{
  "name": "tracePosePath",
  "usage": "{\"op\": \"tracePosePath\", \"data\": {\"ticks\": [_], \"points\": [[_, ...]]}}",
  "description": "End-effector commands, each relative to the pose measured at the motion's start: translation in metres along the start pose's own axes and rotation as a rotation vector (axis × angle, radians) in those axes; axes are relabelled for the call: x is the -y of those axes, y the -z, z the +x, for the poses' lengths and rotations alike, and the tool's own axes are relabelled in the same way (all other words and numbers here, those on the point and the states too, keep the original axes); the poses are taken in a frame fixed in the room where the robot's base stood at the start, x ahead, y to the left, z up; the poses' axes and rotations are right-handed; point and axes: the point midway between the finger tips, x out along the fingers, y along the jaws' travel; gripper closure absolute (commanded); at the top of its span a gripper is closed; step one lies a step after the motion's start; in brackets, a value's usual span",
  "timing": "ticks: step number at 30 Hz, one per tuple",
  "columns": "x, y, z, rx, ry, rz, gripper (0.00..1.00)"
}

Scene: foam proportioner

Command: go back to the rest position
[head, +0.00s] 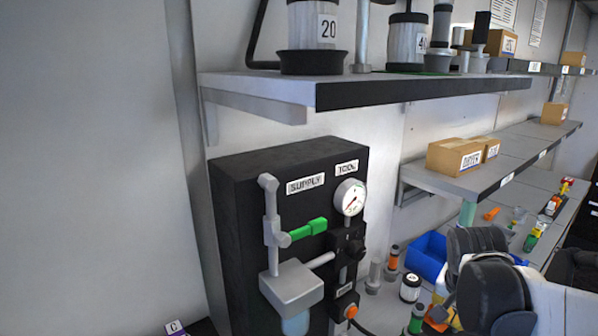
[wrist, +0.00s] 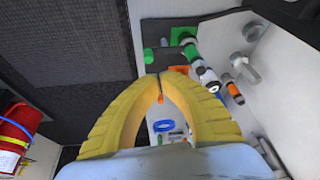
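My gripper (wrist: 158,82) shows in the wrist view as two yellow fingers that arch inward and meet at their tips. Nothing is held between the tips. Small orange and blue items show through the gap below the tips, beyond the fingers. In the head view my dark and white arm links cover the lower right, and the gripper is mostly hidden there. The black proportioner panel (head: 240,220) stands left of my arm, with a green-handled valve (head: 308,228), a gauge (head: 350,197) and a grey block (head: 291,286) on its front. My arm appears apart from the panel.
A shelf (head: 410,92) with numbered canisters (head: 328,30) overhangs the panel. A lower shelf (head: 480,178) carries cardboard boxes (head: 456,157). A blue bin (head: 427,257) and several small fittings crowd the bench beside my arm. A red cylinder (wrist: 16,128) is at the wrist view's left.

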Motion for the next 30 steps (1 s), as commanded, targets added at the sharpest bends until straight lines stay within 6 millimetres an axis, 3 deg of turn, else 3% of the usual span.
{"op": "tracePosePath", "data": {"ticks": [1,6,9,13,18,30], "points": [[0.01,-0.022,-0.014,-0.014,0.044,-0.088,1.0],[0.037,-0.087,-0.053,-0.081,0.194,-0.391,1.0],[0.045,-0.122,-0.068,-0.124,0.268,-0.541,1.0],[0.05,-0.154,-0.077,-0.171,0.337,-0.681,1.0],[0.052,-0.171,-0.082,-0.202,0.375,-0.759,1.0],[0.053,-0.172,-0.083,-0.205,0.378,-0.765,1.0]]}}
